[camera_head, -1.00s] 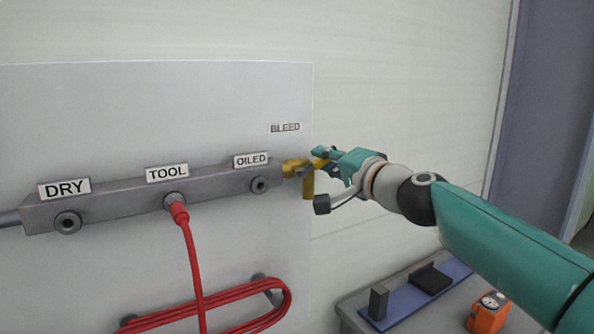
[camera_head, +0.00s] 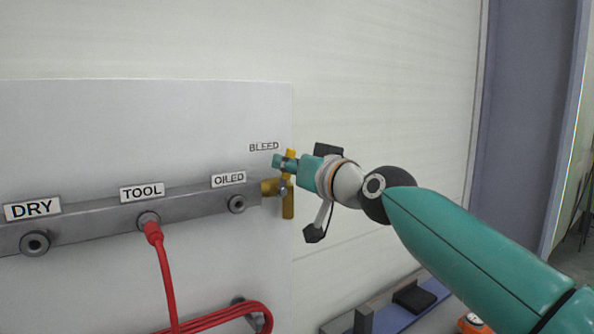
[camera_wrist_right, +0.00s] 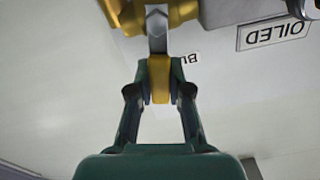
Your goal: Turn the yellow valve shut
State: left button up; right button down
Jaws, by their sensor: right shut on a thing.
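The yellow valve (camera_head: 288,204) is at the right end of the grey manifold, below the BLEED label. Its yellow handle stands close to upright in the head view, across the line of the manifold. My right gripper (camera_head: 281,163) is shut on the upper part of the handle. In the right wrist view the yellow handle (camera_wrist_right: 159,78) sits between the two fingers of my right gripper (camera_wrist_right: 159,88), with the brass valve body (camera_wrist_right: 125,14) beyond. My left gripper is not in view.
The grey manifold (camera_head: 100,218) has DRY, TOOL and OILED ports. A red hose (camera_head: 168,285) hangs from the TOOL port. At the lower right are a blue tray (camera_head: 388,320) with dark blocks and an orange device (camera_head: 473,323).

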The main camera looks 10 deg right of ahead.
jog(key=shift+s+a+f+n+b, duration=0.15)
jog(key=shift+a+n+b, duration=0.35)
jog(key=shift+n, duration=0.9)
jog(key=shift+a, duration=0.1)
jog(key=c, duration=1.5)
grip_release()
jog(key=o, duration=0.4)
jog(key=shift+o, duration=0.2)
jog(key=v, duration=1.2)
